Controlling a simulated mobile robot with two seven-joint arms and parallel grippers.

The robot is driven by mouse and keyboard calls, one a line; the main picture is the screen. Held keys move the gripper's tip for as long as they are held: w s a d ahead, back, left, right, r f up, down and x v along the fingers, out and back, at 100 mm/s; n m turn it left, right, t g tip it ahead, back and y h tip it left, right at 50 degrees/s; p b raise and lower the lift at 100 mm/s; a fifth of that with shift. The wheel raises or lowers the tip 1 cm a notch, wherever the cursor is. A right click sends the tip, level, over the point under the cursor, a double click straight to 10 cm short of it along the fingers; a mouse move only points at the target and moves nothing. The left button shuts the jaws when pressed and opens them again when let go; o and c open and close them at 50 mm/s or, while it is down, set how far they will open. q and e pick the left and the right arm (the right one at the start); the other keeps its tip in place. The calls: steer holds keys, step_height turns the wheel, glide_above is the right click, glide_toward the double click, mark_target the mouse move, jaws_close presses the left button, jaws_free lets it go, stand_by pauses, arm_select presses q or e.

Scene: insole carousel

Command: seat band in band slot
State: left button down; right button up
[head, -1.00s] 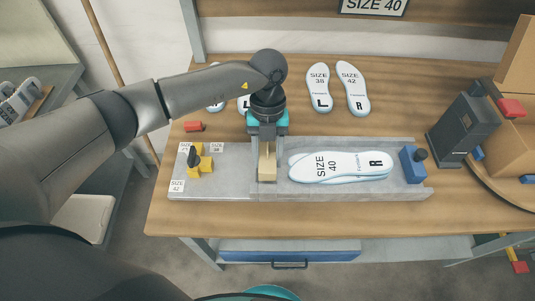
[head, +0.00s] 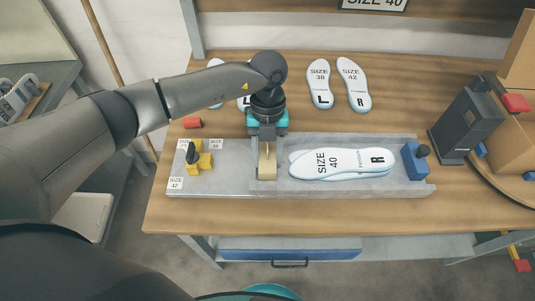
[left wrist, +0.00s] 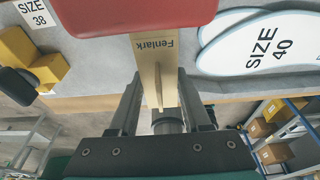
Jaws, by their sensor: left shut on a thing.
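The band (head: 266,164) is a tan strip marked "Fenlark". It stands at the grey fixture (head: 230,184), left of the stacked size 40 insoles (head: 340,163). My left gripper (head: 266,142) is shut on the band from above. In the left wrist view the band (left wrist: 154,60) runs up between my two fingers, and the insoles (left wrist: 262,45) lie to its right. The band slot itself is hidden by the band and gripper, so I cannot tell whether the band is inside it or just above it. My right gripper is not in view.
A yellow knobbed block (head: 198,160) with size labels is at the fixture's left end, a blue block (head: 415,162) at its right. More insoles (head: 320,84) lie at the back. A dark box (head: 466,127) stands right. The table front is clear.

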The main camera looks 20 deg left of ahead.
arm_select(q)
steer(key=shift+f+b, duration=0.85)
steer(key=shift+f, duration=0.35)
steer(key=shift+c, duration=1.4)
jaws_free()
steer(key=d+v, duration=0.1)
steer(key=v, duration=1.4)
steer(key=shift+a+p, duration=0.3)
steer(key=shift+a, duration=0.15)
steer(key=shift+r, duration=0.1)
